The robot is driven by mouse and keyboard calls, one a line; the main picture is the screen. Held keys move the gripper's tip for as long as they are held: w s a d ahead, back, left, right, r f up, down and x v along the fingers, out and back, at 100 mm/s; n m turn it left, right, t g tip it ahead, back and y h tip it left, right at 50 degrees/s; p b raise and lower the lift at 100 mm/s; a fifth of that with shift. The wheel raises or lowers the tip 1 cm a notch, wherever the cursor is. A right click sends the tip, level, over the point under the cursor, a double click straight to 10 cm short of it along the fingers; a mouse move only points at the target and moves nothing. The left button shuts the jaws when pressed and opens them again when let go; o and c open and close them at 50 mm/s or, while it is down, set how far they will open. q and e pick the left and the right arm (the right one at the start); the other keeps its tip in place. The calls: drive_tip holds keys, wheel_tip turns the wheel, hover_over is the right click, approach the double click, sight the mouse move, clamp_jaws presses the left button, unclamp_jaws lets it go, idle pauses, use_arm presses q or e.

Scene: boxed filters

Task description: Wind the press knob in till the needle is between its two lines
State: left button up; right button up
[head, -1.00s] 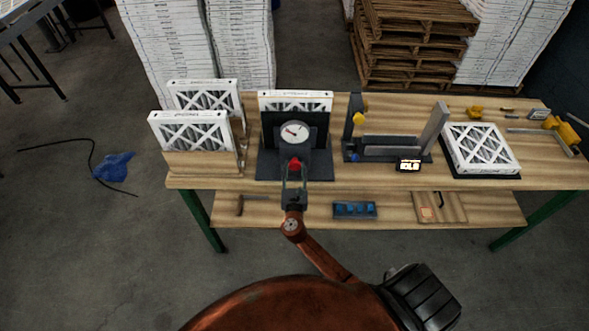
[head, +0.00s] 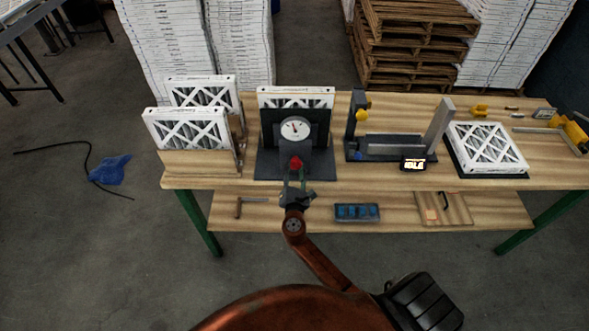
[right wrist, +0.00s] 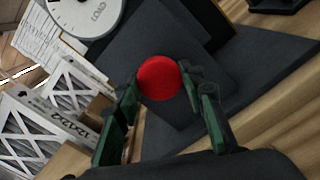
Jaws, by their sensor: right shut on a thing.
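The dark press (head: 267,160) stands at the bench's front edge and holds a white-framed filter (head: 296,91) upright at its back. Its round white dial (head: 295,129) faces me. The needle points close to straight up; its two lines are too small to make out. The red press knob (head: 296,162) sits below the dial, and shows as a red disc in the right wrist view (right wrist: 159,78). My right gripper (head: 296,174) is at the knob from the front, its green fingers on either side of it, shut on it. My left gripper is not in view.
Filters stand in a wooden rack (head: 198,163) left of the press. A dark fixture with a small lit display (head: 414,163) stands to the right, then a filter lying flat (head: 487,147). A lower shelf (head: 290,219) holds a blue-celled tray (head: 357,212).

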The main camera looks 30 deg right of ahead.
idle(0.4)
drive_tip(key=o, duration=1.2)
drive_tip(key=shift+c, duration=0.2)
drive_tip(key=shift+s, duration=0.1)
drive_tip(key=v, duration=1.2)
